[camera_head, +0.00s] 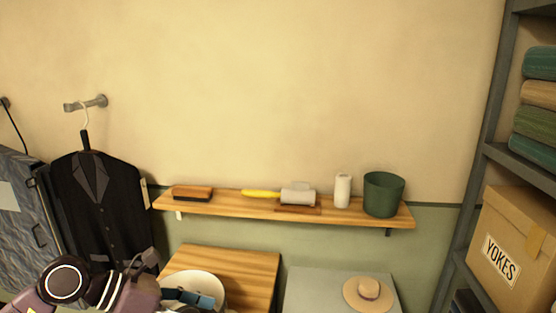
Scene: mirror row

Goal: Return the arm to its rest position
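My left arm comes in at the lower left, in front of the black jacket (94,190). Its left gripper (188,299) shows only in part at the bottom edge, in front of a white round bowl or bucket (207,280) on a wooden surface (245,268). The fingertips are not clear, so I cannot tell whether they are open or hold anything. My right arm and gripper are not in view.
A wooden wall shelf (340,215) holds a brush (193,192), a yellow-handled lint roller (262,194), a white roll (342,190) and a green pot (383,194). A straw hat (369,293) lies on a grey surface (310,285). A rack with a box (510,250) stands right.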

